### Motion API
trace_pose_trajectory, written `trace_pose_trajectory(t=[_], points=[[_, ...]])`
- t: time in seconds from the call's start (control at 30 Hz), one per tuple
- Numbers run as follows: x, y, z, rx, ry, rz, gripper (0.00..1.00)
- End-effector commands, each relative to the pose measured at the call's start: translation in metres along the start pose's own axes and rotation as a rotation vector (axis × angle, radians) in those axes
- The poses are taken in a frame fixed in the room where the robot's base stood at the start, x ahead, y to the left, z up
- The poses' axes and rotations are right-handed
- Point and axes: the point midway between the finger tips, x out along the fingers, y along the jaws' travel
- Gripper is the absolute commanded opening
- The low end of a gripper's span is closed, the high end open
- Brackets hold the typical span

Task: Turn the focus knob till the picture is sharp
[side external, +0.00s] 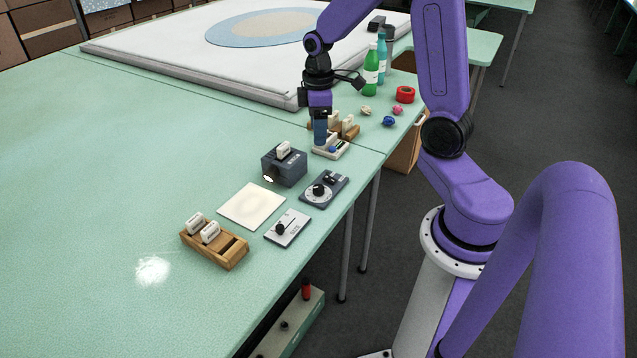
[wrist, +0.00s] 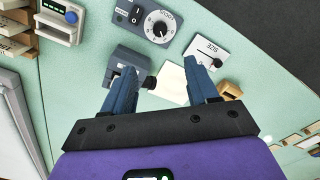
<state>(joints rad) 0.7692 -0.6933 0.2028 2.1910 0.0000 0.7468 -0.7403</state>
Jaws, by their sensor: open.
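A dial panel with a black round knob (side external: 319,190) and a ring of marks lies near the table's right edge; the knob also shows in the wrist view (wrist: 160,28). I cannot read its label surely. A dark grey projector-like box (side external: 285,168) stands beside it, with a white slide on top and a bright lens. A blurred white light patch (side external: 152,270) lies on the table at lower left. My gripper (side external: 320,142) is open and empty, above or near a small white device with a blue button (side external: 332,149). In the wrist view its fingers (wrist: 163,70) are apart, short of the dial.
A slider panel marked SIZE (wrist: 206,50) and a blank cream card (side external: 252,206) lie near the box. A wooden rack (side external: 228,252) holds white slides; another stands behind my gripper. The left table area is clear.

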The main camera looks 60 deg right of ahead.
Motion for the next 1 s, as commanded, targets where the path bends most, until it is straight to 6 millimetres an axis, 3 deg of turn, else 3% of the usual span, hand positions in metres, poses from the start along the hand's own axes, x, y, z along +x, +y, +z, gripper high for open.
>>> trace_pose_trajectory(t=[0.17, 1.0], points=[[0.018, 0.0, 0.001, 0.0, -0.005, -0.004, 0.59], [0.143, -0.001, 0.001, 0.001, -0.005, -0.004, 0.59]])
